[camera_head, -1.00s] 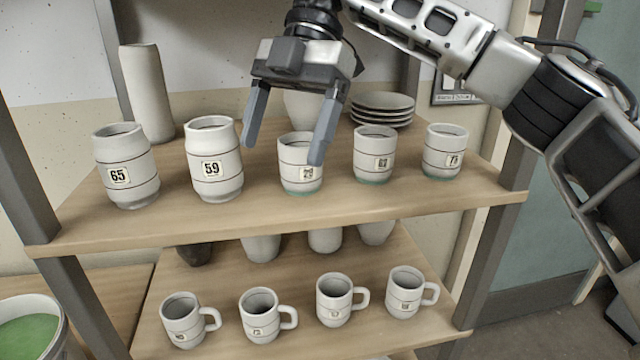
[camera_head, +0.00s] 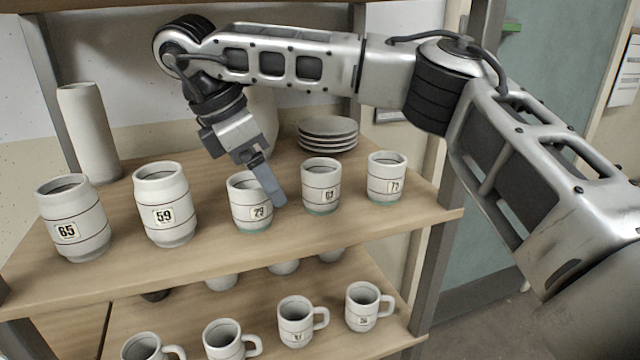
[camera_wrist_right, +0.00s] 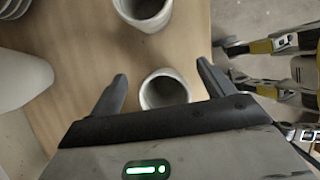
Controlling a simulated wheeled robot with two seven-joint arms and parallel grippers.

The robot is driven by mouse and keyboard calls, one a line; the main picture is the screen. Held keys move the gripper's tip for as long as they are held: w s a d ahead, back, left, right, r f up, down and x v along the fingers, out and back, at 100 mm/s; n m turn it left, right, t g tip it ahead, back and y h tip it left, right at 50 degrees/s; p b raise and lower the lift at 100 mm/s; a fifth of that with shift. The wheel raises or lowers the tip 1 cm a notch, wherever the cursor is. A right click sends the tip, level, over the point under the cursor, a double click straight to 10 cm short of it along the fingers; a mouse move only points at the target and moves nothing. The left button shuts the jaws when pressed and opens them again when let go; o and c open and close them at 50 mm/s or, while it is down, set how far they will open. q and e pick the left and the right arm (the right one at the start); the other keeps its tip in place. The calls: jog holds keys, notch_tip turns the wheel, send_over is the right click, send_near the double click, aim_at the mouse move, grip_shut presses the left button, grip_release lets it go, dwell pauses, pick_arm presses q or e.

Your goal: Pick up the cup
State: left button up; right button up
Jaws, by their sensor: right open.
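A white cup labelled 29 (camera_head: 243,212) stands upright on the upper shelf (camera_head: 330,232), with a dark ring line and greenish base. My right gripper (camera_head: 262,181) is open and tilted down at this cup. One finger shows in front of its right side; the other is hidden in the head view. In the right wrist view, the cup's open rim (camera_wrist_right: 164,90) lies between the two spread fingers (camera_wrist_right: 162,76), with gaps on both sides. Whether a finger touches the cup cannot be told. My left gripper is not in view.
Cups 65 (camera_head: 75,222) and 59 (camera_head: 163,206) stand to the left. Two similar cups (camera_head: 321,188) (camera_head: 386,179) stand to the right, the nearer one close by. Stacked plates (camera_head: 327,134) and a tall vase (camera_head: 88,132) stand behind. Mugs (camera_head: 296,322) fill the lower shelf.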

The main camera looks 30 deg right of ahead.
aim_at(325, 186)
jog(key=d, duration=0.2)
jog(key=s+d+p, duration=0.1)
jog(key=d, duration=0.5)
jog(key=shift+s+d, duration=0.1)
jog(key=shift+s, duration=0.05)
jog(key=shift+x, duration=2.5)
jog(key=c, duration=1.2)
